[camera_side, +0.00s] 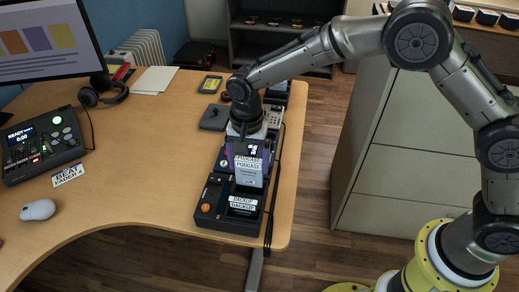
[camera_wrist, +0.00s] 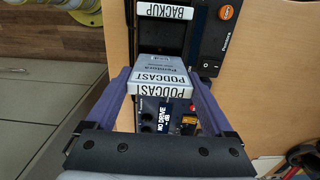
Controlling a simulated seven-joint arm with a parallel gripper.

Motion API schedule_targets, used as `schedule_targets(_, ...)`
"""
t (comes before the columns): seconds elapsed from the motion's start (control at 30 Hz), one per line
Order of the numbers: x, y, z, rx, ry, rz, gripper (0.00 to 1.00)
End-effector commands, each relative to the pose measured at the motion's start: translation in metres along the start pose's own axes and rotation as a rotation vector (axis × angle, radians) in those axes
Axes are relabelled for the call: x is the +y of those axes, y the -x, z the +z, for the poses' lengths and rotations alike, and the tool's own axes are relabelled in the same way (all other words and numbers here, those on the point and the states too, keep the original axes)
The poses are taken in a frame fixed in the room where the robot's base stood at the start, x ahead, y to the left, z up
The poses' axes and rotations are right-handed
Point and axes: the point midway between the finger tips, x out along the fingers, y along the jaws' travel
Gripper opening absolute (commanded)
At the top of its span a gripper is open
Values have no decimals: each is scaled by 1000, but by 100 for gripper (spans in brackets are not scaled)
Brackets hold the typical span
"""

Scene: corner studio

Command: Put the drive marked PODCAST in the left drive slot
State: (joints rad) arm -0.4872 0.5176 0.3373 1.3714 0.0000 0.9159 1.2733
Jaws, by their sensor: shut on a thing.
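The grey drive marked PODCAST (camera_side: 250,172) is held between the purple fingers of my gripper (camera_side: 247,155). In the wrist view its label faces the camera, and the drive (camera_wrist: 162,68) sits between the fingertips of my gripper (camera_wrist: 160,80). My gripper is shut on it. In the side view the drive hangs over or just behind the black drive dock (camera_side: 212,195); the exact gap cannot be told. A label reading BACKUP (camera_side: 243,204) shows at the dock's front, and also in the wrist view (camera_wrist: 164,11). A dark recess (camera_wrist: 162,38) lies beside that label, partly hidden by the held drive.
A unit with a NO DRIVE display (camera_wrist: 163,118) lies beneath my gripper. A mixer (camera_side: 45,143), a mouse (camera_side: 38,209) and headphones (camera_side: 101,88) stand to the left on the desk (camera_side: 140,200). A cable (camera_side: 272,205) runs along the dock's right side, near the desk edge.

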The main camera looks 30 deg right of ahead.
Motion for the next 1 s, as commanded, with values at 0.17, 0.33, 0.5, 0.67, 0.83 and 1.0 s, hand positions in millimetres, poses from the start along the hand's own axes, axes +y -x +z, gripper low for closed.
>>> schedule_targets(0.17, 0, -14, 0, -1, 1, 2, 26)
schedule_targets(0.33, 0, -30, 0, 0, 1, 0, 26)
schedule_targets(0.5, 0, -45, 0, 0, 1, 0, 26)
schedule_targets(0.67, 0, -52, 0, 0, 1, -1, 26)
schedule_targets(0.83, 0, -55, 0, 0, 1, -2, 26)
schedule_targets(1.0, 0, -55, 0, 0, 1, -2, 26)
